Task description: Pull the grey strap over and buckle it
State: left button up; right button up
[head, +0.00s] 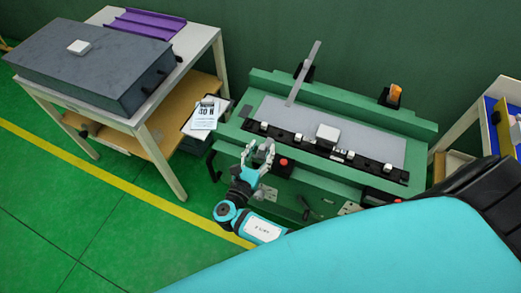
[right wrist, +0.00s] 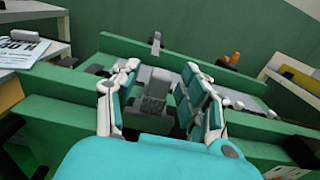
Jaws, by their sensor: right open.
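The grey strap (head: 303,74) is a long flat strip standing up at a slant from the back of the green bench fixture, its free end in the air. A grey piece near the back rail in the right wrist view (right wrist: 155,43) may be its lower end. A pale block (head: 327,132) sits midway along the black front rail; I cannot tell whether it is the buckle. My right gripper (head: 259,151) is open in front of the fixture's left part, apart from the strap. Its spread fingers also show in the right wrist view (right wrist: 162,70). My left gripper is not in view.
The green bench (head: 335,180) carries a grey plate (head: 380,145) and a black rail with several small pale clips. An orange item (head: 395,92) stands at the back right. A white table (head: 150,112) with a dark box is at left. Green floor lies open at lower left.

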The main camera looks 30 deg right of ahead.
jog(key=v, duration=1.2)
dwell(0.3)
